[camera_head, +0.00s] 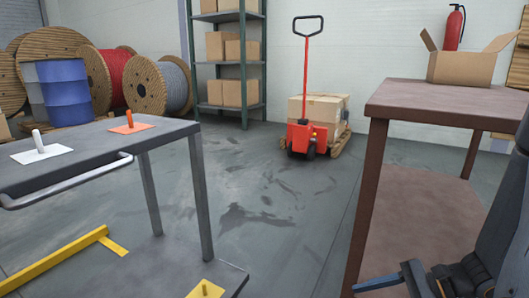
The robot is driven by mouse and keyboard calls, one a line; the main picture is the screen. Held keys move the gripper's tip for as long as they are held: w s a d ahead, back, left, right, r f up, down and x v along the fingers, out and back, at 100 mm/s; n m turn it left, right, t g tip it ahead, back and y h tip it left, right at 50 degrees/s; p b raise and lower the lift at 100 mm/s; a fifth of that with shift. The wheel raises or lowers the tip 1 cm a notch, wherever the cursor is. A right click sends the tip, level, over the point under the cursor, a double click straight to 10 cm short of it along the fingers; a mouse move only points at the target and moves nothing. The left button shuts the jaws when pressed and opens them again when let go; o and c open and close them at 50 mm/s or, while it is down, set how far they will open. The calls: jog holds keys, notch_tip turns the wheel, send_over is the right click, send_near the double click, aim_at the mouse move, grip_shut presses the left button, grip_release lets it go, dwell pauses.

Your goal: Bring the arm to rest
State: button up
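My arm (497,215) shows at the right edge as dark grey links, partly cut off by the frame. It reaches down to the lower right corner, in front of the brown table.
A brown table (440,100) with an open carton (462,68) stands at right. A grey cart (85,150) with white and orange handled plates is at left. A red pallet jack (306,135) with boxes, cable reels and shelving stand behind. The floor between is clear.

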jog(key=s+a+r+n+g+h, duration=0.35)
jog(key=n+g+h, duration=0.2)
jog(key=n, duration=0.45)
jog(key=w+a+r+n+t+h, duration=0.5)
jog(key=r+n+h, duration=0.15)
jog(key=n, duration=0.25)
jog(key=s+a+r+n+g+y+p, duration=0.1)
jog(key=s+a+r+n+g+p, duration=0.15)
jog(key=s+a+r, duration=0.6)
jog(key=s+a+r+n+g+y+p, duration=0.1)
jog(key=s+a+r+n+y+p, duration=0.25)
jog(key=s+a, duration=0.7)
jog(key=d+r+m+h+p, duration=0.1)
jog(key=d+r+m+p, duration=0.1)
jog(key=d+r+p, duration=0.4)
jog(key=w+d+r+m+h+p, duration=0.1)
jog(key=d+r+p, duration=0.6)
jog(key=r+p, duration=0.7)
jog(key=d+r+m+h+p, duration=0.1)
jog(key=d+r+m+p, duration=0.2)
jog(key=p, duration=1.4)
jog(key=d+r, duration=0.3)
jog(key=r, duration=0.4)
jog(key=shift+w+d+r+h, duration=0.15)
jog(key=shift+d+r+h, duration=0.05)
jog(key=shift+h, duration=0.15)
